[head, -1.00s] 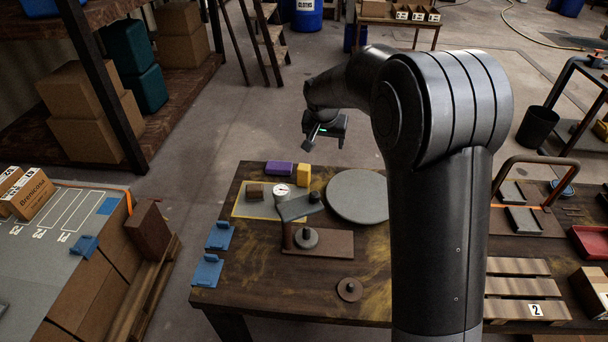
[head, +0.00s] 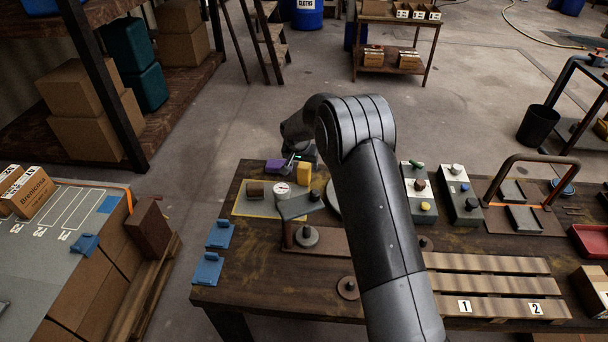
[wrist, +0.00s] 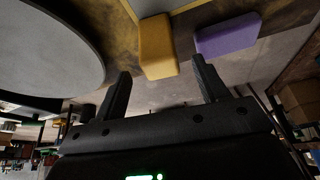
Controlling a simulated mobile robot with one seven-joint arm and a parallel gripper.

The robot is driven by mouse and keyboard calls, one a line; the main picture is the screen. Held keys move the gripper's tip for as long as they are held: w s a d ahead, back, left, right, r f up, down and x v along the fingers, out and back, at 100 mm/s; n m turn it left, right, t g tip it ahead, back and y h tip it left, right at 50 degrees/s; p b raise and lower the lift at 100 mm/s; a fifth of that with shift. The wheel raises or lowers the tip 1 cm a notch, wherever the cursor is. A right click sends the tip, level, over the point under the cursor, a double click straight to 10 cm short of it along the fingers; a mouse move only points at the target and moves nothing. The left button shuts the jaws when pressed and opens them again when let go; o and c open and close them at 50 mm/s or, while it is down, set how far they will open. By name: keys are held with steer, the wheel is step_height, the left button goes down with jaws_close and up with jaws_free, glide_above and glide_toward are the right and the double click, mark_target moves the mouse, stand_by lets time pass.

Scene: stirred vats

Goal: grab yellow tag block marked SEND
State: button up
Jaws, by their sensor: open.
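The yellow block (head: 304,173) stands at the far side of the dark wooden table (head: 230,270); no marking on it is readable. It also shows in the wrist view (wrist: 157,46), in line with the gap between my fingertips. My gripper (wrist: 161,68) is open and empty, with one finger to each side of that line and no visible contact. In the head view my gripper (head: 293,160) is low at the table's far edge, partly hidden by my arm, close to the yellow block and the purple block (head: 275,166).
The purple block lies beside the yellow one. A brown block (head: 255,190) and a dial (head: 281,188) are on a yellow-outlined mat. A grey round plate (wrist: 40,45) is on the other side. A grey-topped stand (head: 300,206) rises in front. Control boxes (head: 460,195) stand right.

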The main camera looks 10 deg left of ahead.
mark_target(304, 165)
steer(key=shift+x, duration=2.6)
steer(key=shift+w, duration=0.15)
steer(key=shift+c, duration=0.3)
steer(key=c, duration=1)
